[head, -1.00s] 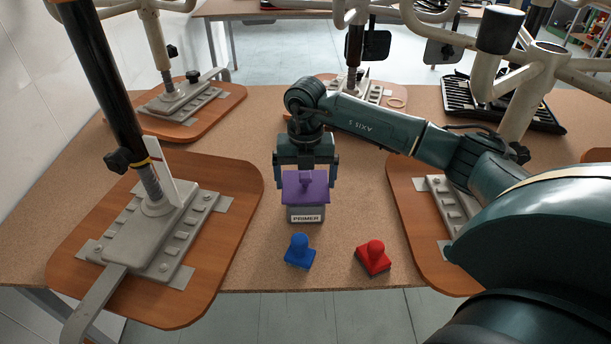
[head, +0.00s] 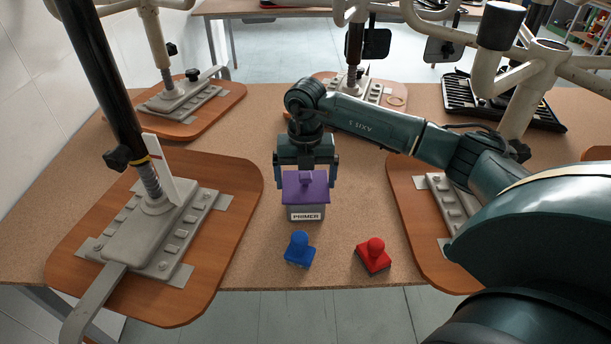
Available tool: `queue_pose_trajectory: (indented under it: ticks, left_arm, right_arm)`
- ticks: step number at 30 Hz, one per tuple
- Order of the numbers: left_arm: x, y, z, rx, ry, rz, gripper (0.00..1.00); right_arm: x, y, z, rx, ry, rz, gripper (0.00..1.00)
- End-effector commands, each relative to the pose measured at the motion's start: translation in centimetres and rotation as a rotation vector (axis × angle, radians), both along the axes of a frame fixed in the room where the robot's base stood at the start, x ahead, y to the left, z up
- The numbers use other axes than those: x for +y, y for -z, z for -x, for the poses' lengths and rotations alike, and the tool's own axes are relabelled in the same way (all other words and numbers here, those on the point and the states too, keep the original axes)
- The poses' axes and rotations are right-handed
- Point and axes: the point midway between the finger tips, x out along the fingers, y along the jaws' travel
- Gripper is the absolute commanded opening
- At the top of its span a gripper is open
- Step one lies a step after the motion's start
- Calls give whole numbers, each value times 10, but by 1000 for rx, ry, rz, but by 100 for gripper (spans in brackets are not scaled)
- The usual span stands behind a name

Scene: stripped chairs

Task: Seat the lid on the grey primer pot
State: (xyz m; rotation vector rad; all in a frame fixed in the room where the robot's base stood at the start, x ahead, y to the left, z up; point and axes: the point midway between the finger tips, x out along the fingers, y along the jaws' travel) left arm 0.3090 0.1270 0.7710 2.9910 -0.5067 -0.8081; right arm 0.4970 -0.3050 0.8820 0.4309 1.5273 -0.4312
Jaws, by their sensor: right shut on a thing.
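The purple lid (head: 306,189), square with a knob on top, is over the grey primer pot (head: 306,212), whose white label reads PRIMER. The pot stands on the brown bench, and the lid hides its top. From this angle I cannot tell whether the lid rests fully on the rim or is slightly above it. My right gripper (head: 306,172) points down at the lid, a finger on each side, and is shut on the lid. The fingertips are partly hidden behind the lid. My left gripper is not in view.
A blue knobbed piece (head: 299,249) and a red knobbed piece (head: 374,255) stand near the front edge. Wooden chair boards with grey mechanisms lie left (head: 235,190) and right (head: 410,205). A black tray (head: 540,112) is at the back right. Bench between boards is mostly clear.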

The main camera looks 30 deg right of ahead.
Motion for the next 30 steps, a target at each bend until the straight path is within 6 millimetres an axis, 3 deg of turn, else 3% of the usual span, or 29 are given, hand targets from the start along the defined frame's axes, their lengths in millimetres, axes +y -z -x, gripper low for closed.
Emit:
queue_pose_trajectory:
  ticks: [11,12,13,23,30]
  left_arm:
    - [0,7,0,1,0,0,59]
    - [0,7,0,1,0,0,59]
    - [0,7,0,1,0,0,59]
    - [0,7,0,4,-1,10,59]
    - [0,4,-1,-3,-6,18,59]
  right_arm:
    - [0,11,0,0,-1,0,71]
    - [0,10,0,0,-1,0,95]
    - [0,10,0,0,0,0,98]
    - [0,10,0,0,-1,0,100]
    - [0,-31,-1,-6,-1,-1,100]
